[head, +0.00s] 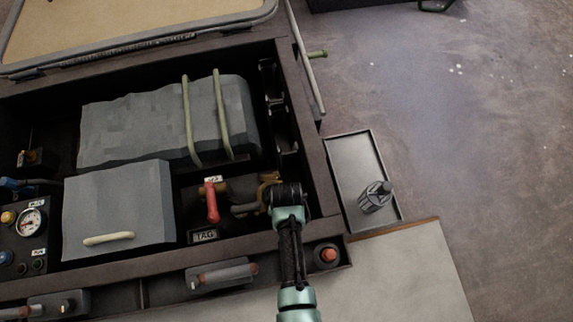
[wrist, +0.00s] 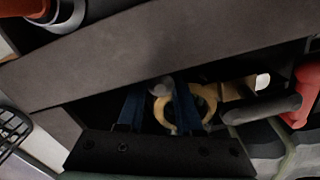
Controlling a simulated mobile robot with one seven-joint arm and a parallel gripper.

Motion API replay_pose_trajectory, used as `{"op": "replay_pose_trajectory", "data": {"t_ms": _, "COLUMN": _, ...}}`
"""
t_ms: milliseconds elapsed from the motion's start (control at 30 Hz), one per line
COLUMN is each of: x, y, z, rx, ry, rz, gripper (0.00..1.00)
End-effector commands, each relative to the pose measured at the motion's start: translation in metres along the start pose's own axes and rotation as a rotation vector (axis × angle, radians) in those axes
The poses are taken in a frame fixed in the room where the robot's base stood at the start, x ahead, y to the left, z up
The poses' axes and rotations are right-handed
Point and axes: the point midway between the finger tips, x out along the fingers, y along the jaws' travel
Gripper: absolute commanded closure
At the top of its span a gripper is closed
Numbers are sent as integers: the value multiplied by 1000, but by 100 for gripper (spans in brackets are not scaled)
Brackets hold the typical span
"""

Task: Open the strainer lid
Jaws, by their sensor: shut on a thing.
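A brass-coloured fitting (head: 267,186) sits inside the open dark compartment near its right front corner; it appears to be the strainer with its lid. In the wrist view its lid shows as a yellow, ring-shaped part (wrist: 171,122). My gripper (head: 278,187) reaches down over the compartment's front wall onto it. In the wrist view the blue fingers of my gripper (wrist: 158,112) stand on either side of the yellow part and are shut on it. My gripper hides much of the fitting in the head view.
A red-handled valve (head: 212,203) and a dark hose (head: 245,208) lie just left. A grey box (head: 118,208) and strapped grey block (head: 155,120) fill the left. The compartment's front wall (wrist: 150,55) is close. A tray (head: 350,165) holding a dark cylinder (head: 374,198) lies right.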

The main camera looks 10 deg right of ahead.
Motion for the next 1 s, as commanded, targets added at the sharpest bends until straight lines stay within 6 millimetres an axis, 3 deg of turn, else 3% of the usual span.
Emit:
{"op": "replay_pose_trajectory", "data": {"t_ms": 267, "x": -11, "y": -1, "z": -3, "rx": 0, "ry": -56, "rz": 23, "gripper": 100}}
{"op": "replay_pose_trajectory", "data": {"t_ms": 667, "x": -44, "y": -7, "z": -16, "rx": 0, "ry": -256, "rz": 106, "gripper": 100}}
{"op": "replay_pose_trajectory", "data": {"t_ms": 1000, "x": -78, "y": -19, "z": -46, "rx": 0, "ry": -245, "rz": 101, "gripper": 100}}
